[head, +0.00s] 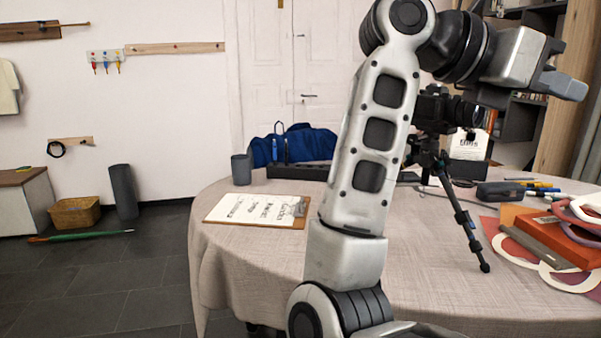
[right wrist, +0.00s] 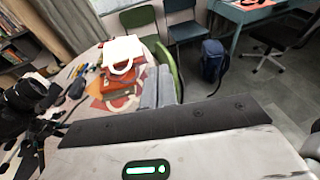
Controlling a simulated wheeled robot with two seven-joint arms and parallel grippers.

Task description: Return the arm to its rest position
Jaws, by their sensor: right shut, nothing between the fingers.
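My right arm rises through the middle of the head view and bends over to the right at the top. My right gripper (head: 566,86) is at the upper right, raised above the table and pointing right. Its fingers are together with nothing between them. In the right wrist view the two grey fingers (right wrist: 158,86) lie side by side. My left gripper is in neither view. The arm hides part of the table and of the tripod area.
The round cloth-covered table (head: 260,265) holds a clipboard (head: 262,209), a grey cup (head: 241,169), a camera on a tripod (head: 436,108) and an orange box (head: 550,232). Shelves (head: 525,125) stand behind the gripper. Chairs (right wrist: 187,25) and a blue backpack (right wrist: 213,62) are beyond the table.

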